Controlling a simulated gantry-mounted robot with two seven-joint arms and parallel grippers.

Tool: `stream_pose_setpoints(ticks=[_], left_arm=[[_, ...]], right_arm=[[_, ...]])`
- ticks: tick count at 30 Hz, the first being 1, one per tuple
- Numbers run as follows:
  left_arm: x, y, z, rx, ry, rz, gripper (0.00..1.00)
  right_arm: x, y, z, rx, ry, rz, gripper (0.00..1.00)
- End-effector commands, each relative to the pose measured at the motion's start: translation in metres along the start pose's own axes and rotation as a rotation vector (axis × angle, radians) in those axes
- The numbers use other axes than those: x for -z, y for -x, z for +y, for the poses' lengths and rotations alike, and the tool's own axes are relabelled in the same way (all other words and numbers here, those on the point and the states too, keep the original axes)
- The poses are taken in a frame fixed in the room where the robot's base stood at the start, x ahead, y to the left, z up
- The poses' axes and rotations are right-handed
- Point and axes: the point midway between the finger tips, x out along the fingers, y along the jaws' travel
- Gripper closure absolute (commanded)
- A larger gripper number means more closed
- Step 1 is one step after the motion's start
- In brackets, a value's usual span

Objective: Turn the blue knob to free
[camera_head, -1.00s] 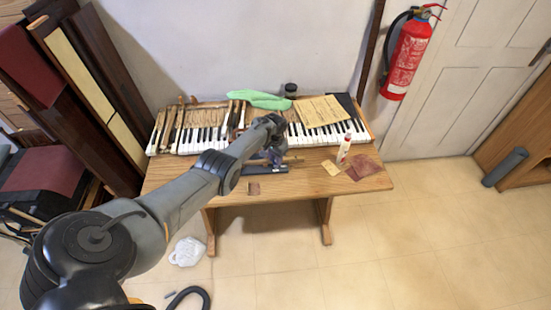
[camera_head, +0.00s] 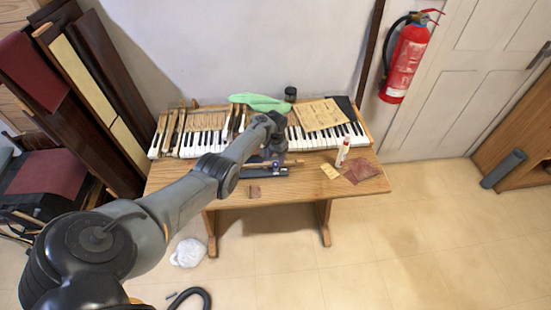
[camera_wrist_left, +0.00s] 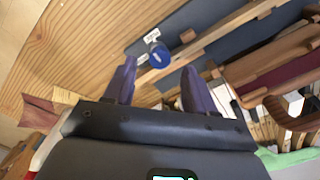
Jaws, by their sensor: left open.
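The blue knob (camera_wrist_left: 159,55) is round and sits on a dark blue-grey base (camera_wrist_left: 205,20) beside a wooden rail. Two small white labels (camera_wrist_left: 152,36) lie by it; their writing is too small to read. My left gripper (camera_wrist_left: 158,85) is open, its two purple-blue fingers apart. In the left wrist view the knob appears just beyond the gap between the fingertips, with nothing held. In the head view my left gripper (camera_head: 272,152) hangs over the dark base (camera_head: 268,172) near the table's middle and hides part of it. My right gripper is not in view.
Behind the base are piano keys (camera_head: 200,141) with loose wooden parts, a green cloth (camera_head: 262,102) and a paper sheet (camera_head: 320,114). The wooden table (camera_head: 215,186) is mostly clear in front.

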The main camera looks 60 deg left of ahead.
Motion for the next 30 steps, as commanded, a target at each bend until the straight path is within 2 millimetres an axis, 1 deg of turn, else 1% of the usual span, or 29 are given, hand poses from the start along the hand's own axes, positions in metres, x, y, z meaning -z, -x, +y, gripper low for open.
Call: stream_pose_setpoints(ticks=[1,3,9,12,18,30], left_arm=[[0.000,0.015,0.000,0.000,0.001,0.002,0.45],[0.000,0.028,0.000,0.001,0.000,0.001,0.45],[0.000,0.055,0.001,0.000,0.000,0.001,0.45],[0.000,0.065,0.000,-0.001,0.000,0.001,0.45],[0.000,0.073,0.000,0.000,0.001,-0.001,0.45],[0.000,0.073,0.000,0.000,0.001,-0.001,0.45]], right_arm=[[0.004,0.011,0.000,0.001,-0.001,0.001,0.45],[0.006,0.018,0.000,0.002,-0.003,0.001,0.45],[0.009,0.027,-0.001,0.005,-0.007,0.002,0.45],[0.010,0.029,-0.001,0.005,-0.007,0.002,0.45],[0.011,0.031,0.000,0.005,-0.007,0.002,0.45],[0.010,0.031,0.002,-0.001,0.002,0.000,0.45]])
